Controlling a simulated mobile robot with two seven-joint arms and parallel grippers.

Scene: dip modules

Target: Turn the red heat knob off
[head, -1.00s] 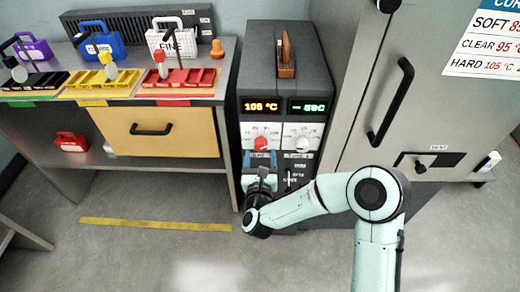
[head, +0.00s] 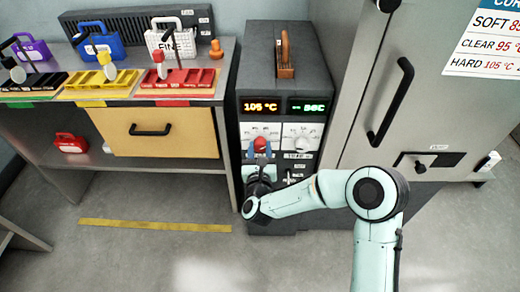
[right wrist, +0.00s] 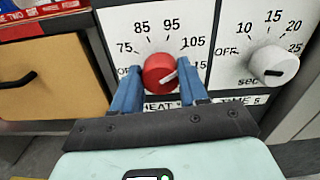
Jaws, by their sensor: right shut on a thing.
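The red heat knob (head: 260,145) is on the white dial panel at the front of the dark machine (head: 252,65). In the right wrist view the red knob (right wrist: 160,71) has a white mark pointing right, toward the 105 side of its dial. My right gripper (head: 260,156) is at the knob, and its blue fingers (right wrist: 159,90) are shut on it from the left and right sides. The orange display (head: 261,107) reads 105 °C. My left gripper is not in view.
A white time knob (head: 303,144) is to the right of the red one, also seen in the right wrist view (right wrist: 274,65). A workbench with colored trays and a drawer (head: 150,132) stands left. A tall grey cabinet (head: 390,120) stands close on the right.

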